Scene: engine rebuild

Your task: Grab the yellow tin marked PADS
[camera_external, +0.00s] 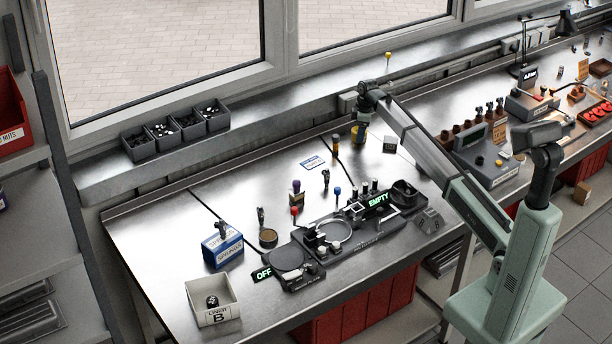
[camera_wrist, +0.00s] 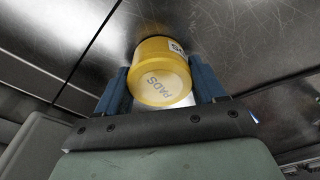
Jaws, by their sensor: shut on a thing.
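The yellow tin marked PADS (camera_wrist: 160,82) is between the two blue fingers of my gripper (camera_wrist: 160,92) in the wrist view. In the external view the tin (camera_external: 358,133) is small under my gripper (camera_external: 359,125), near the back of the metal bench. I cannot tell whether its base touches the bench.
A small grey block (camera_external: 390,145) stands just right of the tin. A blue-and-white card (camera_external: 312,163) lies to the left. Black fixtures with an EMPTY display (camera_external: 379,201) are in front. A white bin marked B (camera_external: 212,302) stands at the front left.

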